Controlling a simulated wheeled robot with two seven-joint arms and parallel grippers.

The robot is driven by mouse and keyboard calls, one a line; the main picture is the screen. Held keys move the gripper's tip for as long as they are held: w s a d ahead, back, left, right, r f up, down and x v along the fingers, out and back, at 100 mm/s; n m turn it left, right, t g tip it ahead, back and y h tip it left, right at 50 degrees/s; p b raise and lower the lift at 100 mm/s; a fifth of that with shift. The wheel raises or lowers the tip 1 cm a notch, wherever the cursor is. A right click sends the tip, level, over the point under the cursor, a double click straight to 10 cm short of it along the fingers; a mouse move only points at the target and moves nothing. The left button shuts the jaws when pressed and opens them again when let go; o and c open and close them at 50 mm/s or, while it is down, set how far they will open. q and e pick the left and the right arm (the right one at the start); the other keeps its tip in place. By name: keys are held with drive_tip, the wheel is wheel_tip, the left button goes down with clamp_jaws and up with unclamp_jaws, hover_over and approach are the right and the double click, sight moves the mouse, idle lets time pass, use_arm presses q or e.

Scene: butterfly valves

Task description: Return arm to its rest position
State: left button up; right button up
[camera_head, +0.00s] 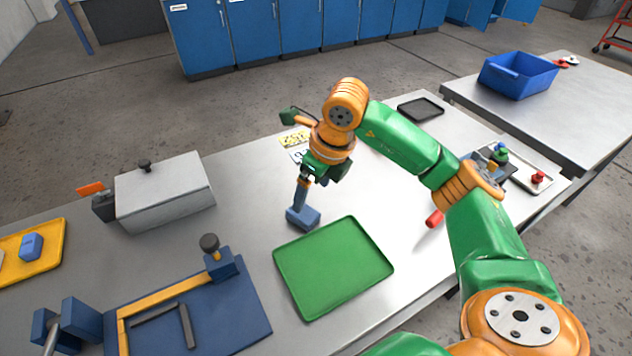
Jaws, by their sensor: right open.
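My right arm (405,140), green and orange, comes in from the right and reaches over the middle of the steel table. My right gripper (324,172) hangs below its wrist, pointing down, and is open. Its fingertips are small and partly hidden. A grey-blue block with an upright stem (302,217) is just below and left of it; I cannot tell whether they touch. My left gripper is not in view.
A green tray (333,266) lies in front of the gripper. A grey lidded box (165,191) and a blue fixture board (233,315) are to the left. A red handle (434,218) and small valve parts (500,153) are at right. A blue bin (517,75) sits on the far table.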

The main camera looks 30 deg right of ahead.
drive_tip(key=v, duration=0.4)
